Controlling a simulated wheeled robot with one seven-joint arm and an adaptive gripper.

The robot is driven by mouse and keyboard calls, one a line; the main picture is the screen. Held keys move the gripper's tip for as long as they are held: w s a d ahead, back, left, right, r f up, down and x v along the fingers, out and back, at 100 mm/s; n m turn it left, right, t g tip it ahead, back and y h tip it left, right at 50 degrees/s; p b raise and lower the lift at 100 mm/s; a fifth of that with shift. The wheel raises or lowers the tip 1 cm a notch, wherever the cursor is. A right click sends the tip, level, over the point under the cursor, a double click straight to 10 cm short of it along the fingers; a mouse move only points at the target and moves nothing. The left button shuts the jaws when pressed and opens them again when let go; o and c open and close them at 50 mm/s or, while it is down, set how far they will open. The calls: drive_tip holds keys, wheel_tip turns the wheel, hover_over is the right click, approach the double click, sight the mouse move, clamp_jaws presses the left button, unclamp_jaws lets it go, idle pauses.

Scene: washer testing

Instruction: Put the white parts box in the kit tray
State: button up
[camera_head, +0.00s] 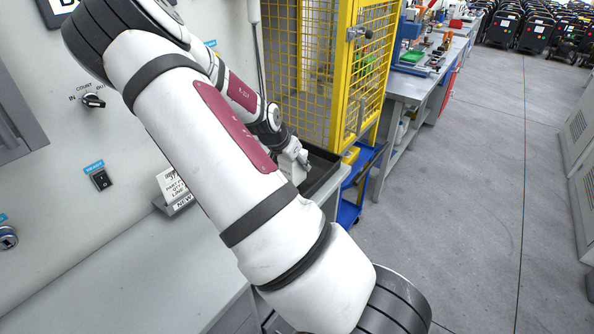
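My gripper (293,160) is at the end of my white arm, partly behind the arm's large forward link. It is small and low over a dark tray (326,168) on the counter, which looks like the kit tray. A pale shape shows at the fingers, but I cannot tell whether it is the white parts box or part of the gripper. I cannot tell whether the fingers are open or shut. My arm hides the left part of the tray.
A yellow mesh cage (345,75) stands just behind the tray. A blue cart (350,213) is to the tray's right. A sign holder (174,190) stands by the panel wall at left. The pale counter (140,275) in front is bare. Floor at right is clear.

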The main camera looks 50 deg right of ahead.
sight(297, 170)
drive_tip(key=shift+f, duration=1.65)
drive_tip(key=shift+f, duration=0.1)
drive_tip(key=o, duration=1.2)
drive_tip(key=shift+o, duration=0.2)
